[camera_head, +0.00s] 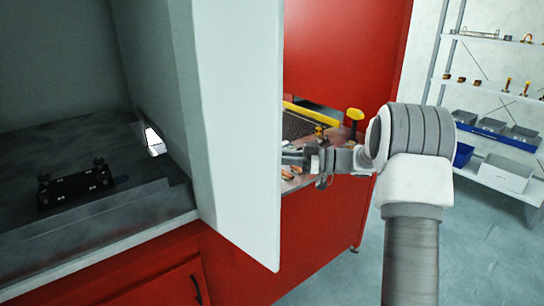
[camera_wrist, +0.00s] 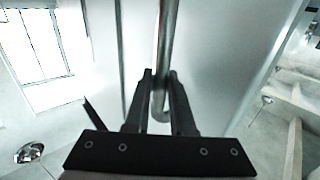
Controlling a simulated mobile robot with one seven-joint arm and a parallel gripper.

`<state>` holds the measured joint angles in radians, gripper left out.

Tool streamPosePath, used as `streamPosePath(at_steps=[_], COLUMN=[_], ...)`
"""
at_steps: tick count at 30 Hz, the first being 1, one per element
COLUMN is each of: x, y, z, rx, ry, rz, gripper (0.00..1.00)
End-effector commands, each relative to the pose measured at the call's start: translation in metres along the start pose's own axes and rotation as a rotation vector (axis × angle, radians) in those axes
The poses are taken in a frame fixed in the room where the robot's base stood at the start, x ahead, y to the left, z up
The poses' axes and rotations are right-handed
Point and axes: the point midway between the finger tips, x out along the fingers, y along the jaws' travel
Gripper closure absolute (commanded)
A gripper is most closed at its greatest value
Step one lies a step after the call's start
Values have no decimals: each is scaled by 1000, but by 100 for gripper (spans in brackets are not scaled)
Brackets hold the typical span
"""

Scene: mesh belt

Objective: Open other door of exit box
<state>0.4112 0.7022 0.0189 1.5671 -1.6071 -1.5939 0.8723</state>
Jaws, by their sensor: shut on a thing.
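The exit box (camera_head: 60,130) stands at the left in the head view, its grey inside exposed. A pale door panel (camera_head: 240,120) stands swung out at its right side. My gripper (camera_head: 290,157) is at the far side of this panel's right edge, and its fingertips are partly hidden by the panel. In the wrist view my gripper (camera_wrist: 159,75) is shut on a round metal door handle (camera_wrist: 168,40), which runs along a pale panel (camera_wrist: 215,50). The handle is hidden in the head view.
A black fixture (camera_head: 75,188) lies on the box floor. A red cabinet wall (camera_head: 345,50) and a table with a dark mesh belt (camera_head: 300,125) are behind my gripper. A shelf rack (camera_head: 495,100) stands at the right. Floor (camera_head: 480,260) is clear at the lower right.

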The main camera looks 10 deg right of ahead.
Motion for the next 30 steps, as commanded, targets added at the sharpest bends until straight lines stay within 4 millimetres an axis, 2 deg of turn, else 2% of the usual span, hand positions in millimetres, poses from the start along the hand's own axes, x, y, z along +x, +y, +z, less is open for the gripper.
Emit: streamPosePath(at_steps=[2, 3, 7, 8, 16, 20, 23, 30], x=[2, 2, 1, 1, 0, -7, -22, -79], y=[-1, -1, -1, -1, 0, 0, 1, 1], z=[-2, -2, -1, -1, 0, 0, 1, 2], rx=[-2, -2, -1, -1, 0, -1, 0, -2], ry=[3, 3, 2, 2, 1, 1, 1, 0], rz=[-3, -3, -3, -3, -1, 0, 3, 4], gripper=[100, 74, 51, 48, 48, 48, 48, 48])
